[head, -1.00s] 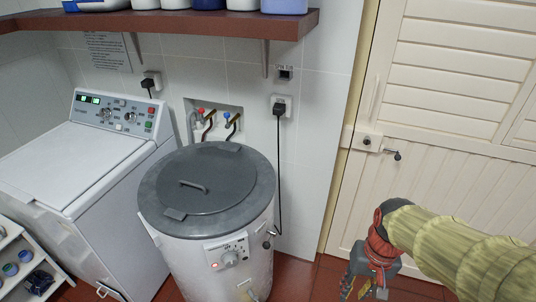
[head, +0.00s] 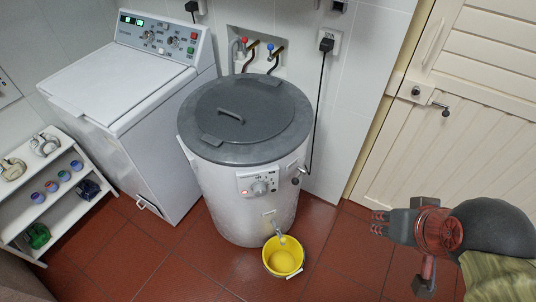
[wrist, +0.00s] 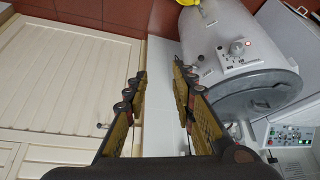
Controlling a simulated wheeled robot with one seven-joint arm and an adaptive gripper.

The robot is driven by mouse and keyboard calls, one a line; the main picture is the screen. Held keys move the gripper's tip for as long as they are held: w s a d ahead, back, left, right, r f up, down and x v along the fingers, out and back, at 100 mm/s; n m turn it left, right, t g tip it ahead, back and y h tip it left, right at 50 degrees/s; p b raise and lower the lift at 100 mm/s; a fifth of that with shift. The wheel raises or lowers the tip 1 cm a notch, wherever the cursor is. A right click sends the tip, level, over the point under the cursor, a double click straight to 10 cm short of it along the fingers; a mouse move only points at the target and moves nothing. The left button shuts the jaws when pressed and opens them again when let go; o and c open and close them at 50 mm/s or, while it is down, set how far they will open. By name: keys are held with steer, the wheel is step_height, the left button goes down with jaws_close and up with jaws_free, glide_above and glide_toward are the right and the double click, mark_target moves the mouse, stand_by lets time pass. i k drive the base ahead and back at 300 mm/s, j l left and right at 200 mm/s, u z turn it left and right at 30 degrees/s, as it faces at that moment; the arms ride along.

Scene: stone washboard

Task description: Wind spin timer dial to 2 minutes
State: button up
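The spin timer dial (head: 258,188) is a round grey knob on the light control panel (head: 246,181) at the front of the round white spin dryer (head: 226,205). A small red light glows on the panel. In the wrist view the dial (wrist: 236,48) shows at upper right, with the picture turned nearly upside down. My gripper (head: 378,223) is to the right of the dryer in the head view, well apart from the dial. In the wrist view its two fingers (wrist: 158,88) are spread wide with nothing between them. The dial's markings are too small to read.
A yellow bucket (head: 286,262) stands on the red tile floor below the dryer's spout. A white washing machine (head: 125,100) and a shelf unit (head: 50,190) are at left. A cream door (head: 460,110) is at right. The floor between gripper and dryer is clear.

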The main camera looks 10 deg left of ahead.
mark_target(259, 189)
steer(key=k+j, duration=0.1)
steer(key=j, duration=0.25)
steer(key=k+j, duration=0.15)
steer(key=j, duration=0.2)
steer(key=k+j, duration=0.1)
steer(key=j, duration=0.2)
steer(key=k+j, duration=0.15)
steer(key=j, duration=0.2)
steer(key=k+j, duration=0.1)
steer(key=j, duration=0.25)
steer(key=z, duration=0.05)
